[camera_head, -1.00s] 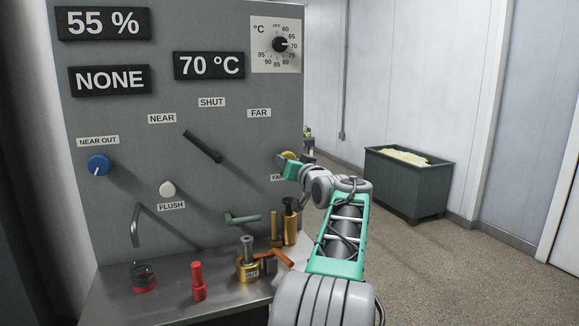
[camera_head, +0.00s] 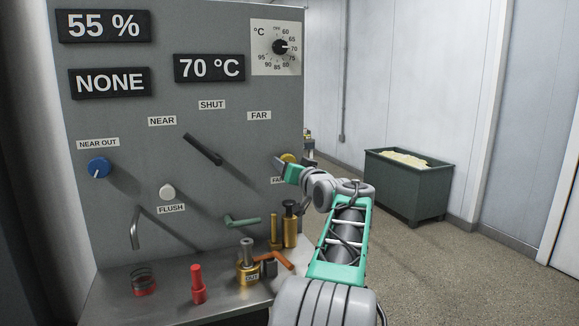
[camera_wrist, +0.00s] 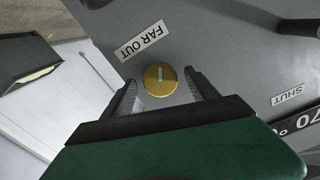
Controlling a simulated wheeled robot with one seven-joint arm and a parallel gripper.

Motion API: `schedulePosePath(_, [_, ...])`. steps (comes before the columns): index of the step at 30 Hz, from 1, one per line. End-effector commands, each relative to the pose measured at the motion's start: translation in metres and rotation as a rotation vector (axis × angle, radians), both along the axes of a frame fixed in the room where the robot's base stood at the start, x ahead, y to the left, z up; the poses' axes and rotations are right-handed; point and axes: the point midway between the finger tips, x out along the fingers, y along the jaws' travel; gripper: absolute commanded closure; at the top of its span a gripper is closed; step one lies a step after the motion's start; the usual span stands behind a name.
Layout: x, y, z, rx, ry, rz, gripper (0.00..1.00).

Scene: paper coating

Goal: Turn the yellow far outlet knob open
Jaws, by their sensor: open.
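The yellow far outlet knob (camera_wrist: 160,80) sits on the grey panel beside its "FAR OUT" label (camera_wrist: 146,40) in the wrist view. Its pale pointer mark points toward the label. In the head view only part of the knob (camera_head: 289,158) shows, behind my gripper (camera_head: 281,163). In the wrist view my gripper (camera_wrist: 162,95) is open, with one finger on each side of the knob. Gaps show between the fingers and the knob, so it is not gripped. The exact depth of the fingertips relative to the knob is hard to tell.
The panel also bears a blue near outlet knob (camera_head: 98,167), a white flush knob (camera_head: 167,192) and a black lever (camera_head: 203,149). Below, a metal shelf (camera_head: 180,305) holds a red bottle (camera_head: 198,284) and brass parts. A dark green bin (camera_head: 410,185) stands right on open floor.

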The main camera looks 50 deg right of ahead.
Motion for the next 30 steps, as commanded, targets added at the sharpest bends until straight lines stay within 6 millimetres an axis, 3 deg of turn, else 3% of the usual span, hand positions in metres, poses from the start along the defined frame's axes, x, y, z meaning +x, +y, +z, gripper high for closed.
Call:
schedulePosePath(9, [-0.053,0.030,0.001,-0.001,-0.001,-0.003,0.32])
schedulePosePath(15, [-0.061,0.037,0.000,-0.001,0.000,0.000,0.32])
schedulePosePath(25, [-0.057,0.041,0.002,0.002,0.008,0.006,0.32])
schedulePosePath(28, [-0.031,0.067,0.005,0.026,0.060,0.043,0.32])
schedulePosePath(30, [-0.001,0.106,0.005,0.055,0.136,0.093,0.32])
